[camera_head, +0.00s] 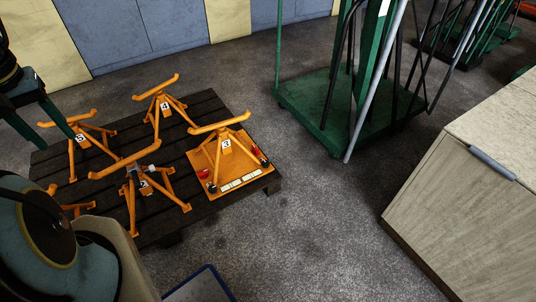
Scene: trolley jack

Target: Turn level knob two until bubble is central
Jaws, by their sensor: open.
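An orange levelling board (205,160) lies at the right end of a dark slatted pallet, with an orange stand marked 3 (226,143) on it. A white strip (240,180), apparently the level, runs along its front edge; the bubble is too small to make out. Small red knobs show at the board's left (203,173) and right (254,150), with dark round parts beside them. I cannot tell which is knob two. My gripper does not clearly show; parts of my arm fill the lower left corner and hide the pallet's left end.
Several other orange stands, including those marked 2 (143,184), 4 (164,106) and 5 (80,138), crowd the pallet (215,103). A green trolley (330,110) holding poles stands behind right. A wooden cabinet (470,220) is at right. Floor between pallet and cabinet is clear.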

